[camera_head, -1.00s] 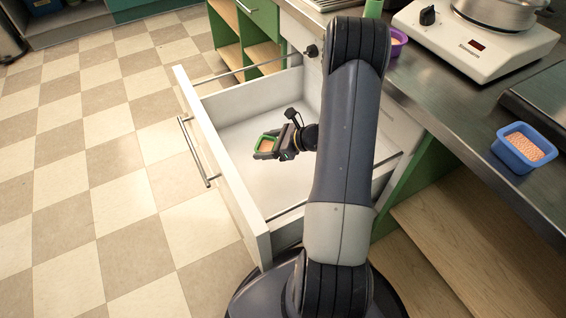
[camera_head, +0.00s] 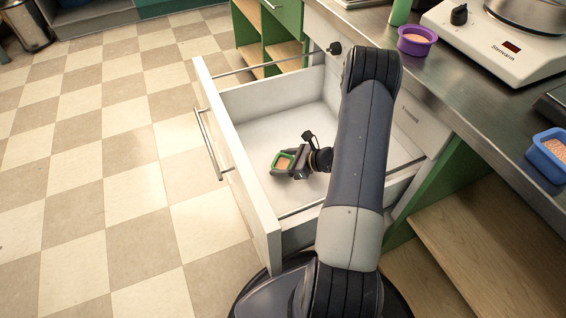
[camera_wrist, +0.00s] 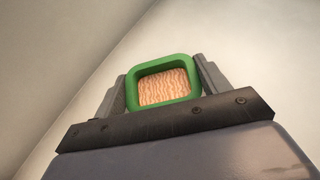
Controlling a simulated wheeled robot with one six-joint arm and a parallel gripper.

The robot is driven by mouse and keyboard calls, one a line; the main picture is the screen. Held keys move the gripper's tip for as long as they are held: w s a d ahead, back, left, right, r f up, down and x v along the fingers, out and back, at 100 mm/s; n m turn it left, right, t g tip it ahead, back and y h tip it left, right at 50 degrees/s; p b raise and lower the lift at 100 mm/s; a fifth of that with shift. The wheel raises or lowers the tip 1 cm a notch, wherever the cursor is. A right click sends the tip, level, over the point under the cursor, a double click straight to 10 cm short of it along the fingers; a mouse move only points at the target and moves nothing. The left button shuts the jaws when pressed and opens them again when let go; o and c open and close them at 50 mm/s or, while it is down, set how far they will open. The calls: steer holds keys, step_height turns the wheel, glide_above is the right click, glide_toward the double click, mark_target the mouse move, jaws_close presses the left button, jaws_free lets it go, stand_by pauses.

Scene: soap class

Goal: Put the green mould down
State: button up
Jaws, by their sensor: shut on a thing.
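The green mould (camera_head: 284,163) is a small square mould with a pinkish, wavy-topped filling. It is inside the open white drawer (camera_head: 232,150), over the drawer's pale floor. My gripper (camera_head: 283,168) is shut on it, with one finger on each side. In the wrist view the mould (camera_wrist: 163,84) sits upright between the fingers of my gripper (camera_wrist: 162,88), its filling facing the camera. The drawer floor and a wall show beyond it. I cannot tell whether the mould's underside touches the drawer floor.
The drawer's front panel with its bar handle (camera_head: 208,145) stands left of my gripper. The rest of the drawer floor looks empty.

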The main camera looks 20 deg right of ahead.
steer(key=shift+f, duration=0.1)
steer(key=o, duration=1)
steer(key=shift+s+d+r, duration=0.15)
steer(key=shift+r, duration=0.15)
steer(key=p+v, duration=0.2)
steer(key=v, duration=0.5)
steer(key=shift+f, duration=0.1)
steer(key=shift+o, duration=0.9)
